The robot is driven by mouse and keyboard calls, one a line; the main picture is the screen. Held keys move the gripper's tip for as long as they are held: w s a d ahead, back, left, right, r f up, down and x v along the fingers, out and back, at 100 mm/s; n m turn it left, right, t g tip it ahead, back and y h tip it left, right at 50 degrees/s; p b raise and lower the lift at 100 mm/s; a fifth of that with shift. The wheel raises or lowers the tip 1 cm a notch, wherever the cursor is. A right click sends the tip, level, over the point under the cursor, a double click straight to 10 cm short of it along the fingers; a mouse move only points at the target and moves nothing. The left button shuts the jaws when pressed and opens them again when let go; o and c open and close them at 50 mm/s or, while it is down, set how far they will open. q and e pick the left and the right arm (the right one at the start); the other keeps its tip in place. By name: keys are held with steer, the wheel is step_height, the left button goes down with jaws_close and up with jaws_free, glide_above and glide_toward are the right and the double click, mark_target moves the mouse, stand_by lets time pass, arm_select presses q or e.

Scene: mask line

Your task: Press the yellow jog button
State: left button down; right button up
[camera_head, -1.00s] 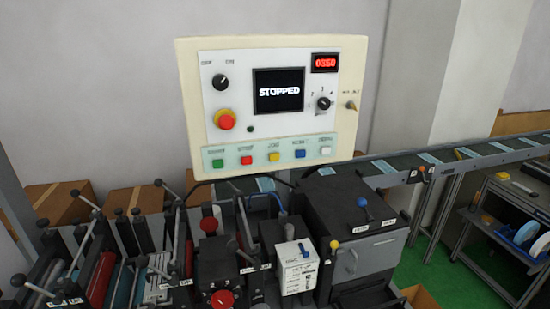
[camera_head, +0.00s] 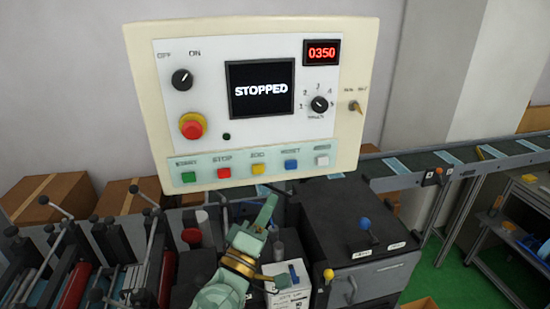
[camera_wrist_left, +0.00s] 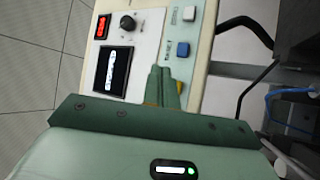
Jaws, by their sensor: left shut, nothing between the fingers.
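The yellow jog button (camera_head: 257,169) is in the middle of the button row on the lower strip of the cream control panel (camera_head: 140,75). In the head view, my left gripper (camera_head: 269,200) is below the panel, with its fingertips a little under the yellow button and apart from it in the picture. In the left wrist view, the closed fingers (camera_wrist_left: 163,75) point at the panel, and a sliver of the yellow button (camera_wrist_left: 180,87) shows beside them. The left gripper is shut and empty. My right gripper is in neither view.
A red button (camera_head: 223,172) and a blue button (camera_head: 291,165) flank the yellow one. A red emergency knob (camera_head: 192,126) sits above left. The screen (camera_head: 261,89) reads STOPPED. Machine levers and a dark grey box (camera_head: 345,220) stand below the panel.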

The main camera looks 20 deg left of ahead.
mark_target(258, 169)
arm_select(q)
steer(key=w+a+b, duration=0.2)
steer(key=w+a, duration=0.3)
steer(key=shift+w+a+r, duration=0.2)
steer(key=shift+r, duration=0.2)
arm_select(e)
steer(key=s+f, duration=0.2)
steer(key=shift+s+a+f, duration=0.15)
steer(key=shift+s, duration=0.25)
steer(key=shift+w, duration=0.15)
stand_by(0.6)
arm_select(q)
steer(key=shift+w, duration=0.1)
stand_by(1.1)
steer(key=shift+w+a, duration=0.25)
steer(key=shift+w, duration=0.05)
